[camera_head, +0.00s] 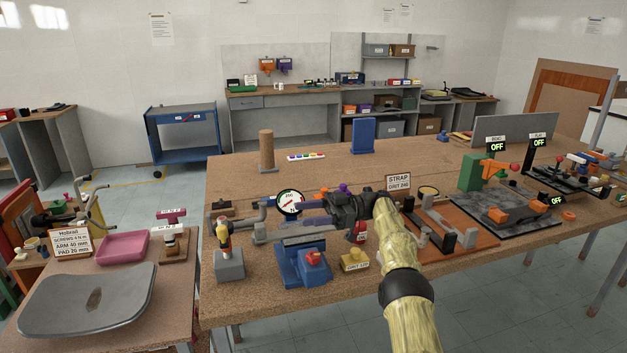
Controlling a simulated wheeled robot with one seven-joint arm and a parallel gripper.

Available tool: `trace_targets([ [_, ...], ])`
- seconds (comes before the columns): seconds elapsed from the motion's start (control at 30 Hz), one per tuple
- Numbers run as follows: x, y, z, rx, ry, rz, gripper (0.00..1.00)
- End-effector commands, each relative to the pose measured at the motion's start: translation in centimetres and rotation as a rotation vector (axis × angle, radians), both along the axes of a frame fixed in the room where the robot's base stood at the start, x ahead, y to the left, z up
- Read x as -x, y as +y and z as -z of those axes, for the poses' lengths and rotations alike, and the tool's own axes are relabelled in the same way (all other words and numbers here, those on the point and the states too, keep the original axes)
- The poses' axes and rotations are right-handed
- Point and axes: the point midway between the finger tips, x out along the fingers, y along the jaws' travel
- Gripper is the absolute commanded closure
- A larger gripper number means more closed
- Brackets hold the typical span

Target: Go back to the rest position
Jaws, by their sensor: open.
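My arm comes in from the lower right, yellow with black joints, and reaches over the main wooden bench (235,180). My gripper (313,212) is dark and points left, above the blue vise (300,262). Its jaws are open and I see nothing held between them. A round white dial gauge (290,202) is just left of the fingertips; whether they touch cannot be told. The gripper and wrist hide part of the bench behind them.
A grey block with a screwdriver-like tool (229,263) and a yellow block (354,259) stand near the front edge. A STRAP sign (398,182) and an orange-brown board (465,236) lie right. A side table with a grey seat pan (88,298) is left. The bench's back left is mostly clear.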

Motion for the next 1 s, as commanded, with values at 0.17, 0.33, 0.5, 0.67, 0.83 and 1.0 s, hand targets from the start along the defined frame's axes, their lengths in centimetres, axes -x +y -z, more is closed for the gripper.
trace_targets([
  [0.17, -3.3, 1.2, -6.0, -0.139, -0.028, 0.224, 0.45],
  [0.33, -6.6, 1.1, -10.6, -0.232, -0.033, 0.493, 0.45],
  [0.5, -9.2, -0.4, -13.5, -0.258, -0.013, 0.773, 0.45],
  [0.67, -10.4, -2.7, -14.4, -0.215, 0.032, 1.032, 0.45],
  [0.83, -9.8, -5.8, -13.5, -0.1, 0.104, 1.289, 0.45],
  [1.0, -6.8, -9.3, -10.8, 0.081, 0.208, 1.504, 0.45],
])
